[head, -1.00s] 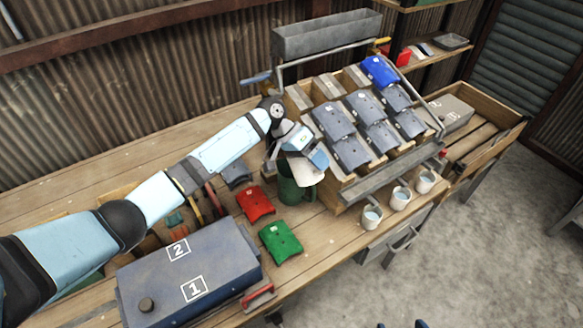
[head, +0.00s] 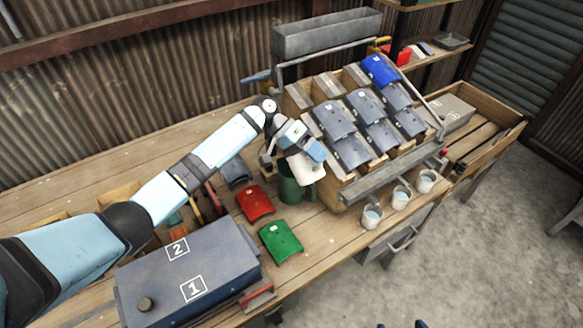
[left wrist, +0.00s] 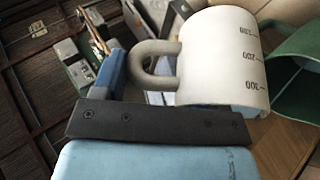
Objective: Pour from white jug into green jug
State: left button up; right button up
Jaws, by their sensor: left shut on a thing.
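The white jug (head: 308,170) hangs in the air at the end of my left arm, tilted, just above and beside the green jug. My left gripper (head: 313,152) is shut on its handle; the handle (left wrist: 150,66) shows in the left wrist view, with measuring marks on the white jug's wall (left wrist: 222,58). The green jug (head: 289,188) stands upright on the bench, its top partly covered by the white jug and gripper. Part of it shows at the right edge of the left wrist view (left wrist: 302,78). The liquid inside either jug is not visible. My right gripper is out of view.
A wooden rack (head: 340,190) with grey and blue moulded pieces stands right of the jugs. Several small white cups (head: 372,217) sit at the bench front. Red (head: 255,203) and green (head: 280,242) pieces and a blue-grey box (head: 190,272) lie to the left and front.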

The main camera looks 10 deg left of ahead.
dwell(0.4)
pick_arm(q)
jog(key=shift+w+a+g+h+b, duration=0.3)
jog(key=shift+g+h+b, duration=0.1)
jog(key=shift+h, duration=0.2)
dwell(0.4)
jog(key=shift+w+a+h+b, duration=0.1)
jog(key=shift+h+b, duration=0.2)
jog(key=shift+w+a+n, duration=0.1)
jog(key=shift+n, duration=0.2)
jog(key=shift+g, duration=0.3)
